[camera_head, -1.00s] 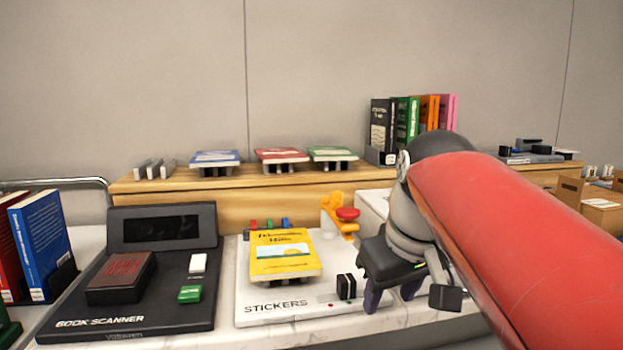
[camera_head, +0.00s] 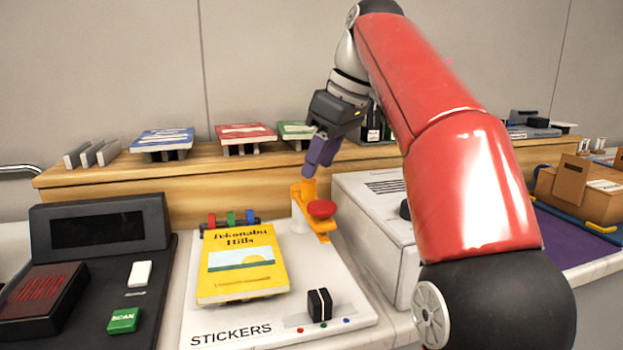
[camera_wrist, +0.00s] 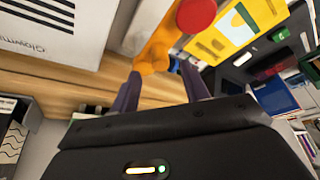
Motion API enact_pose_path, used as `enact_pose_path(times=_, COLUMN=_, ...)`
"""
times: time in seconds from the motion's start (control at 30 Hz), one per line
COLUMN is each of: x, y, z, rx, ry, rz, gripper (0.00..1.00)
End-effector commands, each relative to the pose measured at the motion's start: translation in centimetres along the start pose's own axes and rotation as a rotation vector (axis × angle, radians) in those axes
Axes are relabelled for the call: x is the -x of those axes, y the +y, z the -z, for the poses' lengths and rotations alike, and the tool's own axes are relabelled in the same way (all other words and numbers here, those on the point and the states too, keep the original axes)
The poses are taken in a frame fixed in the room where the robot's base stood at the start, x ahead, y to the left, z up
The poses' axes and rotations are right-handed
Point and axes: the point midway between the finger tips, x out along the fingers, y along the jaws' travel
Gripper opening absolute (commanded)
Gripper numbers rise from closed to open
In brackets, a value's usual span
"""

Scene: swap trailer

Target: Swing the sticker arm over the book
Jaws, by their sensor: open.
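The yellow book (camera_head: 241,263) lies on the white sticker station (camera_head: 197,309), left of its middle. The orange sticker arm (camera_head: 322,224) with a red round knob (camera_head: 322,208) stands on a white post at the station's back right, beside the book and not over it. My gripper (camera_head: 318,166), with purple fingers, points down just above the arm's upright orange end. The yellow book also shows there (camera_wrist: 235,35).
A white box (camera_head: 378,230) stands right of the station. The book scanner (camera_head: 105,255) is to the left. A wooden shelf (camera_head: 100,183) with several books on stands runs behind. A black slider knob (camera_head: 319,305) sits at the station's front.

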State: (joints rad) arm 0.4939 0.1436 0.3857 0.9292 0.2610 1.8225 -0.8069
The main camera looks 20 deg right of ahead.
Motion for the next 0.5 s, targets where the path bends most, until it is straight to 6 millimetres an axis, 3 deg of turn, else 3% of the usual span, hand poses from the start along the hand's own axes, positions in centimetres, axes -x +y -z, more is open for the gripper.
enact_pose_path(times=0.03, x=-1.2, y=0.0, z=-0.2, rx=0.000, ry=-0.001, rz=0.001, gripper=0.46)
enact_pose_path(times=0.2, x=-3.3, y=0.0, z=-0.1, rx=-0.001, ry=-0.001, rz=0.000, gripper=0.46)
enact_pose_path(times=0.5, x=-4.0, y=0.0, z=0.0, rx=-0.001, ry=0.000, rz=-0.001, gripper=0.46)
